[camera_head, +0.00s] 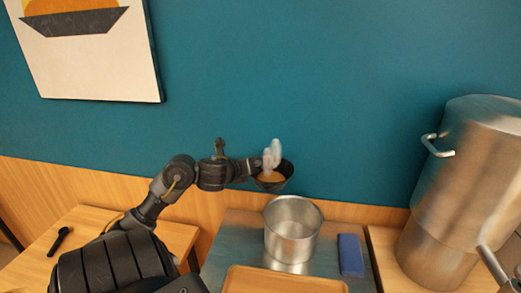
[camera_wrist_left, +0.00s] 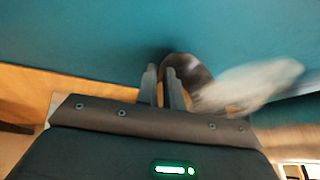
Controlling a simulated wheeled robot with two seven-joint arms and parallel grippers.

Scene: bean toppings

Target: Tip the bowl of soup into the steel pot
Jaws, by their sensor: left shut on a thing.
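The bowl (camera_head: 284,185) is dark, with orange-brown soup (camera_head: 270,176) inside and pale steam rising from it. My left gripper (camera_head: 257,167) is shut on the bowl's left side and holds it in the air, above the back-left rim of the steel pot (camera_head: 291,240). The bowl looks roughly level or slightly tilted. In the left wrist view the two fingers (camera_wrist_left: 161,88) pinch the bowl's dark rim (camera_wrist_left: 190,70), and blurred steam hides part of the bowl. The pot is open and upright on a grey surface. My right gripper is not in view.
A blue block-like item (camera_head: 350,255) lies right of the pot. A wooden tray (camera_head: 285,281) is in front of it. A large steel urn (camera_head: 460,190) with handles stands at the right. A wooden table (camera_head: 90,222) with a small black object (camera_head: 60,240) is at the left.

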